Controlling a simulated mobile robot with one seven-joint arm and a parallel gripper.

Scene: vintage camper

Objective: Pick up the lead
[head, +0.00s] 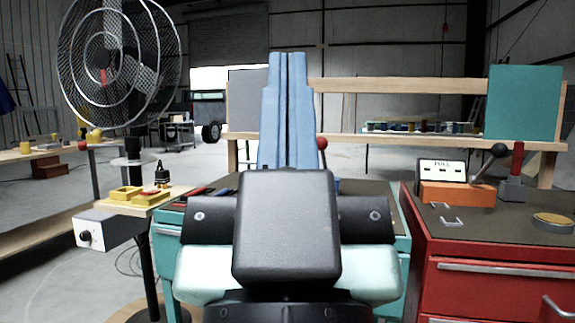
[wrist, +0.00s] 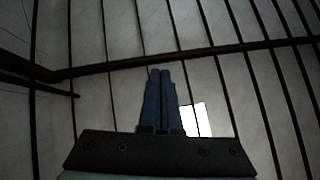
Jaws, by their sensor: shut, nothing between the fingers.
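I cannot make out the lead for certain in either view. A small red item (head: 194,191) lies on the teal workbench (head: 166,243), left of my arm, but I cannot tell what it is. My arm hides most of the bench top. My gripper (head: 287,56) points upward in the middle of the head view, its blue fingers side by side. In the wrist view my gripper (wrist: 160,73) is shut and empty, with only the roof or wall beyond it.
A red cabinet (head: 480,285) stands at the right with an orange-based meter (head: 455,192) and a lever (head: 511,188). At the left are a large fan (head: 119,62) and a small stand with yellow parts (head: 125,194). A wooden shelf (head: 395,86) stands behind.

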